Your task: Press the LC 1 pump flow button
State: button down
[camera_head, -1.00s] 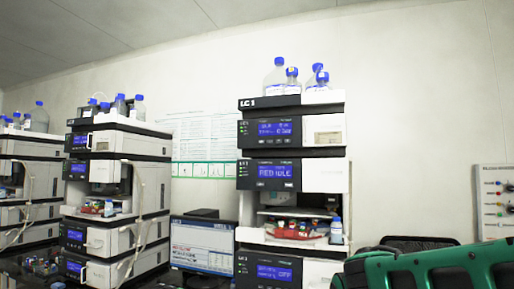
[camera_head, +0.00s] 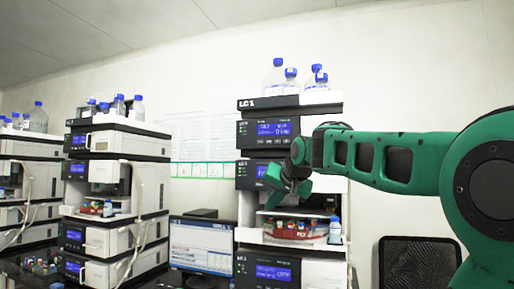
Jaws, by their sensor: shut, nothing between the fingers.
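The LC 1 stack (camera_head: 262,104) stands right of centre, with its label on the top tray. Its upper module (camera_head: 250,134) has a blue display (camera_head: 275,128) and a row of small buttons (camera_head: 268,141) below it; their labels are too small to read. A second module (camera_head: 246,173) sits below, its display partly covered by my gripper. My gripper (camera_head: 284,203) is shut and empty, in front of the lower part of that second module and the open sample bay. I cannot tell whether it touches the stack.
Blue-capped bottles (camera_head: 291,82) stand on top of the stack. A vial tray (camera_head: 290,230) and a small bottle (camera_head: 335,230) sit in the bay. A monitor (camera_head: 203,246) and another stack (camera_head: 115,190) stand left. A black chair (camera_head: 415,262) is at lower right.

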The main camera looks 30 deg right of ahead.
aim_at(260, 140)
jog(key=w+a+r+t, duration=0.1)
jog(key=w+r+t, duration=0.1)
jog(key=r, duration=0.8)
jog(key=w+a+r+t, duration=0.2)
jog(key=w+r, duration=0.3)
jog(key=r, duration=0.6)
jog(key=shift+a+t+y, duration=0.15)
jog(key=shift+t+y, duration=0.15)
jog(key=shift+t, duration=0.3)
jog(key=shift+w, duration=0.2)
jog(key=shift+w+d, duration=0.85)
jog(key=shift+d, duration=0.3)
jog(key=shift+w+d, duration=0.9)
jog(key=shift+d, duration=0.3)
jog(key=shift+w+d, duration=0.85)
jog(key=shift+d, duration=0.3)
jog(key=shift+w+d, duration=0.2)
jog(key=shift+d, duration=0.1)
